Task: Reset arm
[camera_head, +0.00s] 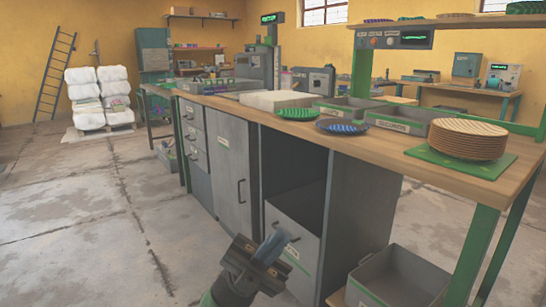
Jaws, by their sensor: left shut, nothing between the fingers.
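My left gripper (269,249) is in the lower middle of the head view, in front of the workbench and below its top. Its blue-grey fingers are together with nothing between them. The dark gripper body shows below the fingers, with part of my arm at the bottom edge. The gripper appears in front of the grey drawer (293,240) under the bench; I cannot tell the gap between them. My right gripper is not in view.
The workbench (395,150) runs across the right side. A grey bin (398,279) stands low at right. The floor at left is clear.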

